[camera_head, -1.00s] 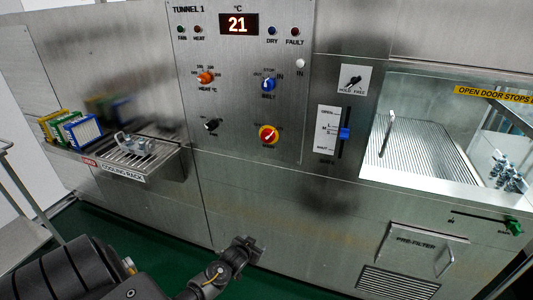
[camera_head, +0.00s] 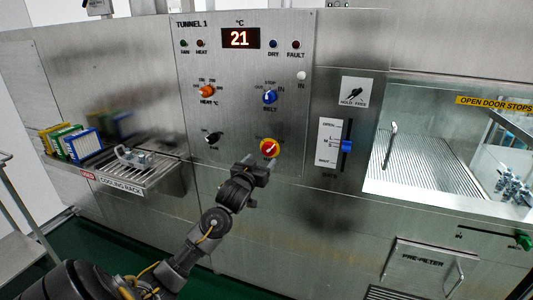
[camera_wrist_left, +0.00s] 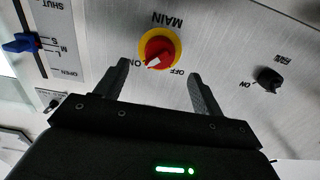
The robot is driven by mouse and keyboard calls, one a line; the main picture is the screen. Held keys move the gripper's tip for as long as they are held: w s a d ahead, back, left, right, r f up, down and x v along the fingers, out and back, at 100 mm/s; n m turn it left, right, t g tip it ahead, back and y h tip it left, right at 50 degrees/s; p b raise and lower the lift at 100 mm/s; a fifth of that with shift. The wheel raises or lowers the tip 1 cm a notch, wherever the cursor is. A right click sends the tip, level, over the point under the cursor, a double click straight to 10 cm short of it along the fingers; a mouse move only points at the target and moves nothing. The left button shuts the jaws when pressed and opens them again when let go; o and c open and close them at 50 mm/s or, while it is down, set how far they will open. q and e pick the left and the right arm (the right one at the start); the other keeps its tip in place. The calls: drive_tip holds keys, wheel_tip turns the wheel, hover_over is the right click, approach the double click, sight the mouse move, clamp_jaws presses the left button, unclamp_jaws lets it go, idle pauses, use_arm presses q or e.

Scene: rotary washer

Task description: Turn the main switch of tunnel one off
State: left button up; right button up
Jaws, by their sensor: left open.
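The main switch (camera_head: 269,148) is a red knob on a yellow disc, low on the steel TUNNEL 1 panel (camera_head: 225,118). In the left wrist view the main switch (camera_wrist_left: 158,51) shows a white pointer toward the ON label (camera_wrist_left: 142,62), with OFF to its other side; the picture is upside down. My left gripper (camera_head: 254,166) is just below and left of the switch in the head view. In the wrist view its two fingers (camera_wrist_left: 160,78) are spread apart and empty, with the switch beyond and between them, not touched. My right gripper is not in view.
A black fan knob (camera_head: 213,138), an orange heat knob (camera_head: 207,91) and a blue belt knob (camera_head: 270,97) share the panel. A blue slider (camera_head: 346,147) is to the right. The cooling rack (camera_head: 150,172) juts out at left.

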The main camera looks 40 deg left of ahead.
sight(267, 153)
use_arm(q)
drive_tip(key=p+x, duration=0.1)
drive_tip(key=x, duration=0.5)
drive_tip(key=shift+w+a, duration=0.15)
drive_tip(key=shift+w, duration=0.15)
drive_tip(key=c, duration=0.9)
drive_tip(key=shift+c, duration=0.2)
